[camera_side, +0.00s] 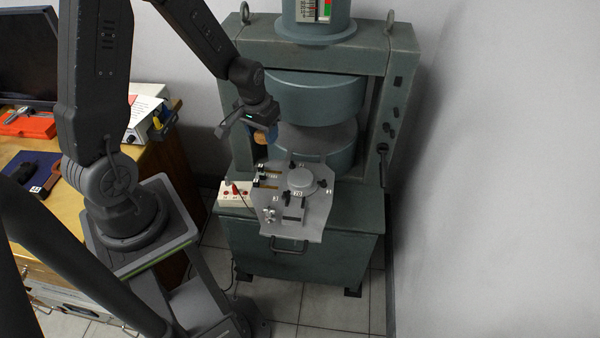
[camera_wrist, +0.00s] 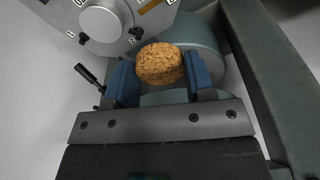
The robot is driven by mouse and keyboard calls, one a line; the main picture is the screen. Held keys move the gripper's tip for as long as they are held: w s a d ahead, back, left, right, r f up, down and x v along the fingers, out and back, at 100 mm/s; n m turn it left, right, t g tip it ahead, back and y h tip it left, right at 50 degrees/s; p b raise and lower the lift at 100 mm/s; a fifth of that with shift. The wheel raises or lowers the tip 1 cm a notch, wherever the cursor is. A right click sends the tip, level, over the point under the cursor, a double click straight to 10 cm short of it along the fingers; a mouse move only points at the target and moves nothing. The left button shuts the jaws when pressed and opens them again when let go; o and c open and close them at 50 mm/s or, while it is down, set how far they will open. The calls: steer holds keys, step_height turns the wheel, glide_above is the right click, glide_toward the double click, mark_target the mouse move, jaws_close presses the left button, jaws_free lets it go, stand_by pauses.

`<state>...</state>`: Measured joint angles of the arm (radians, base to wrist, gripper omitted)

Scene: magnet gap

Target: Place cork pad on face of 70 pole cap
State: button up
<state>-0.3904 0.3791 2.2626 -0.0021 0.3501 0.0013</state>
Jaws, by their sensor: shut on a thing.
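The cork pad (camera_wrist: 160,64) is a round, speckled brown piece held between the blue-padded fingers of my gripper (camera_wrist: 162,80) in the wrist view. In the side view my gripper (camera_side: 262,132) is in front of the magnet's left side, above and left of the grey plate. The cork shows there only as a small brown patch, mostly hidden. The 70 pole cap (camera_side: 302,182) is a grey round block on the plate, with a label reading 70 at its front. Its bare round face also shows at the top of the wrist view (camera_wrist: 101,19). The cork is apart from it.
The large green magnet frame (camera_side: 385,100) stands behind, with two round poles and a gap between them. The grey plate (camera_side: 312,226) carries small labelled fittings around the cap. A white box with red sockets (camera_side: 233,194) sits left of the plate. A wooden bench (camera_side: 160,165) is farther left.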

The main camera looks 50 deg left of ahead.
glide_above(301, 176)
steer(key=f, duration=0.6)
steer(key=shift+s+d, duration=0.1)
steer(key=shift+s, duration=0.2)
steer(key=shift+f, duration=1.95)
steer(key=shift+f, duration=0.2)
steer(key=o, duration=0.9)
steer(key=shift+r, duration=0.1)
